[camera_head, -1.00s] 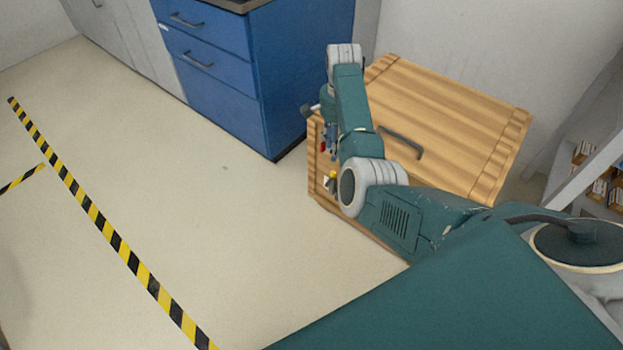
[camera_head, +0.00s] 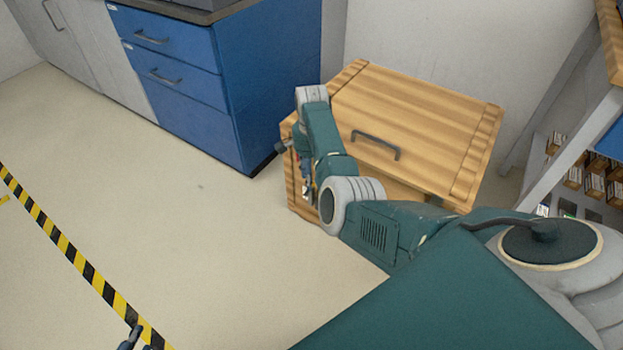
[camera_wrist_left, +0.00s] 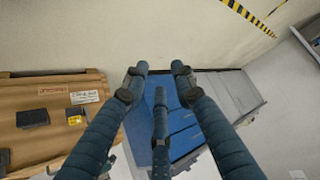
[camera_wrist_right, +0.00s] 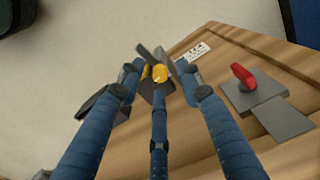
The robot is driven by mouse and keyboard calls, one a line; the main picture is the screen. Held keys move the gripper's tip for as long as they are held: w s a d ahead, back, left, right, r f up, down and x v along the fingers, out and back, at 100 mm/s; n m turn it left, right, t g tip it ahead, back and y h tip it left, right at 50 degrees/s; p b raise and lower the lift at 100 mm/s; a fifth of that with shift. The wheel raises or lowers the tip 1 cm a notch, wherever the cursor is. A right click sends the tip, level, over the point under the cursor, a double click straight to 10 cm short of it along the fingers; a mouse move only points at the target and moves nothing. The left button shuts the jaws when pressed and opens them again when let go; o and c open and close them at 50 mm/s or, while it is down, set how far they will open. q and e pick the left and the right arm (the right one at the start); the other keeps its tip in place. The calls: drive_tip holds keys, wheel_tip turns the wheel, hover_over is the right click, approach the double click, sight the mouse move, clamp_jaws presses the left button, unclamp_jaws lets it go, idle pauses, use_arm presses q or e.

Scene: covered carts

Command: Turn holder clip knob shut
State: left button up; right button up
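The yellow knob (camera_wrist_right: 160,74), likely the holder clip knob, sits on the wooden crate's side with grey metal parts around it in the right wrist view. My right gripper (camera_wrist_right: 158,76) has its fingers spread around the knob; contact cannot be told. The same gripper (camera_head: 304,176) is small and partly hidden by my arm beside the crate's left face in the head view. My left gripper (camera_head: 132,338) shows at the bottom edge of the head view. Its fingers (camera_wrist_left: 160,78) are spread and empty in the left wrist view.
A red knob (camera_wrist_right: 243,74) on a grey plate is right of the yellow one. The wooden crate (camera_head: 430,115) has a dark handle on top. A blue drawer cabinet (camera_head: 285,75) stands behind left, a shelf (camera_head: 560,125) at right. The floor at left is clear.

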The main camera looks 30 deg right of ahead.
drive_tip(key=shift+f, duration=0.35)
use_arm(q)
drive_tip(key=shift+w+d+r+t, duration=0.25)
drive_tip(key=shift+w+r+t, duration=0.15)
drive_tip(key=shift+w+r, duration=0.25)
drive_tip(key=shift+f, duration=0.1)
use_arm(e)
drive_tip(key=shift+c, duration=0.3)
clamp_jaws()
